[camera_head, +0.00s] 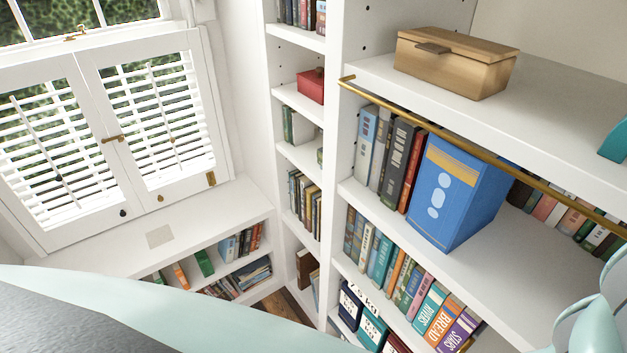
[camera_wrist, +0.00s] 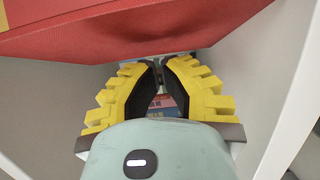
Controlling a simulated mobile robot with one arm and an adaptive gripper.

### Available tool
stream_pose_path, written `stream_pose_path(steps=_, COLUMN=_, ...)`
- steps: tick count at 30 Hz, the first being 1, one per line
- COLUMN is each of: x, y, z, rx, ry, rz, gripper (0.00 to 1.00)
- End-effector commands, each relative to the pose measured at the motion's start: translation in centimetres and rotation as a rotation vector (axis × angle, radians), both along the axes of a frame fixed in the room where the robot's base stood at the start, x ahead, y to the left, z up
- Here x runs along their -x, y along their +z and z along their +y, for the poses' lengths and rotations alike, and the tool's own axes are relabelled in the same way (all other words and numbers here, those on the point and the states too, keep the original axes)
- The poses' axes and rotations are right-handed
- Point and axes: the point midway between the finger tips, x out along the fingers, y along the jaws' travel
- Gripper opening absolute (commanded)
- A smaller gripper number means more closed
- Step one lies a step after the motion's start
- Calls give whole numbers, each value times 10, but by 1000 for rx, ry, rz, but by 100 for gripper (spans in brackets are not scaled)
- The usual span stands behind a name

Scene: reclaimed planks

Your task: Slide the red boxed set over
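A large red surface (camera_wrist: 130,30) fills the top of the wrist view, very close, with a lower edge that runs down to the left. It may be the red boxed set; no lettering shows on it. My gripper (camera_wrist: 159,66) has yellow ribbed fingers with dark pads. Its fingertips meet just below the red surface, with nothing seen between them; I cannot tell if they touch the red. In the head view a small red box (camera_head: 311,85) sits on a narrow shelf; I cannot tell if it is the same thing. My fingers do not show there.
White boards stand close on both sides in the wrist view. In the head view a blue boxed set (camera_head: 455,190) stands beside upright books, with bare shelf to its right. A brass rail (camera_head: 480,155) crosses in front. A wooden box (camera_head: 455,62) sits on the shelf above.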

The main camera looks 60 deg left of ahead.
Motion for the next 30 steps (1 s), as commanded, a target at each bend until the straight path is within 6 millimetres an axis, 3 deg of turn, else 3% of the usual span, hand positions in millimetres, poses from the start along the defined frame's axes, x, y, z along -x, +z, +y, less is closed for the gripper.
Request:
stream_pose_path(steps=1, x=-2, y=-4, z=7, rx=-2, ry=14, rz=0, gripper=0)
stream_pose_path(steps=9, x=47, y=-7, z=20, rx=-2, ry=21, rz=0, gripper=0)
stream_pose_path(steps=16, x=78, y=-3, z=26, rx=-1, ry=21, rz=-3, gripper=0)
stream_pose_path(steps=22, x=90, y=-1, z=30, rx=-1, ry=27, rz=-2, gripper=0)
stream_pose_path(steps=30, x=92, y=0, z=32, rx=-2, ry=30, rz=-5, gripper=0)
